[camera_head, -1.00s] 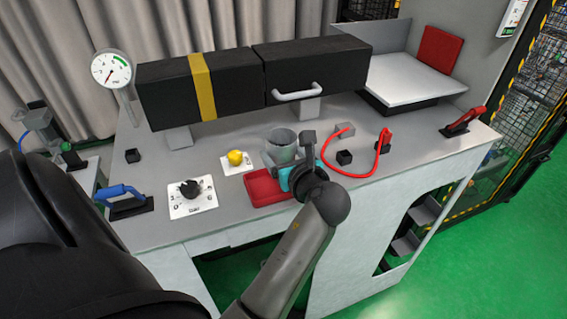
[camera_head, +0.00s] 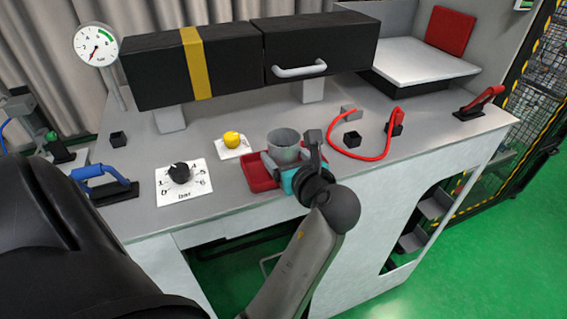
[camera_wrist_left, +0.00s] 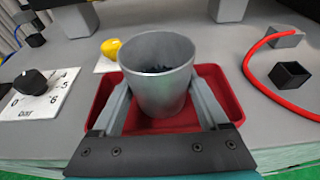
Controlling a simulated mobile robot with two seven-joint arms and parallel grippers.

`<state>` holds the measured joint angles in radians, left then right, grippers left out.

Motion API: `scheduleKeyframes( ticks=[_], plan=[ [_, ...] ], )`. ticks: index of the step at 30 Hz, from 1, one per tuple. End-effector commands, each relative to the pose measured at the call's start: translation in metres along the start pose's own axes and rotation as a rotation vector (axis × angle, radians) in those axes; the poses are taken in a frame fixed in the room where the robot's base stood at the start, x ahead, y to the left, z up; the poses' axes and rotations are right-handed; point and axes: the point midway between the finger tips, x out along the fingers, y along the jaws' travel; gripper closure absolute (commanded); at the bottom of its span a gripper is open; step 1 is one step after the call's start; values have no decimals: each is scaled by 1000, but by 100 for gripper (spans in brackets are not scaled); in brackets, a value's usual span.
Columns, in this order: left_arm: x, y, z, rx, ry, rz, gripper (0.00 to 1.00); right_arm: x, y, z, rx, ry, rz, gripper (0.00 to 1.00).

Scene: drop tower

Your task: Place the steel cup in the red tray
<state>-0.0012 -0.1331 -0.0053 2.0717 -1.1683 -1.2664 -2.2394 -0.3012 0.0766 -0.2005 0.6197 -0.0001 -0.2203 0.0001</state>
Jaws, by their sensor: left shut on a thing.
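The grey steel cup (camera_head: 284,142) is upright over the red tray (camera_head: 259,178) near the bench's front edge. My left gripper (camera_head: 286,160) is shut on the cup, with one finger on each side of it. In the left wrist view the cup (camera_wrist_left: 160,72) stands between the fingers (camera_wrist_left: 162,98), and the tray (camera_wrist_left: 98,98) shows on both sides and in front of it. The cup's base is low within the tray's outline; I cannot tell whether it touches the tray floor. My right gripper is not in view.
A yellow knob (camera_head: 232,139) and a black dial (camera_head: 179,173) lie left of the tray. A red hose (camera_head: 362,156) and a small black box (camera_head: 352,140) lie to the right. A black drawer cabinet (camera_head: 318,50) stands raised behind.

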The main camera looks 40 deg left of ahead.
Motion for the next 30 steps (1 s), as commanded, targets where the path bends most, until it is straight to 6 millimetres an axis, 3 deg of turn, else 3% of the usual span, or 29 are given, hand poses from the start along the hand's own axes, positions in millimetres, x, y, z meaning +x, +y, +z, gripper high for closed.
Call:
scheduleKeyframes(
  ticks=[3, 14, 15, 21, 30],
  plan=[
    [0, 0, -7, -1, 0, 0, 90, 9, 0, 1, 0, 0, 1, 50],
    [0, 0, -7, 1, 0, 1, 90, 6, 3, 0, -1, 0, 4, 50],
    [0, 0, -8, 0, 0, 1, 22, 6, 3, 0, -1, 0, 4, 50],
    [0, 0, -8, -1, 0, 1, 0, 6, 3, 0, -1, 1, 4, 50],
    [0, 0, -6, -2, -1, 0, 0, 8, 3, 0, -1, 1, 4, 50]
  ],
)
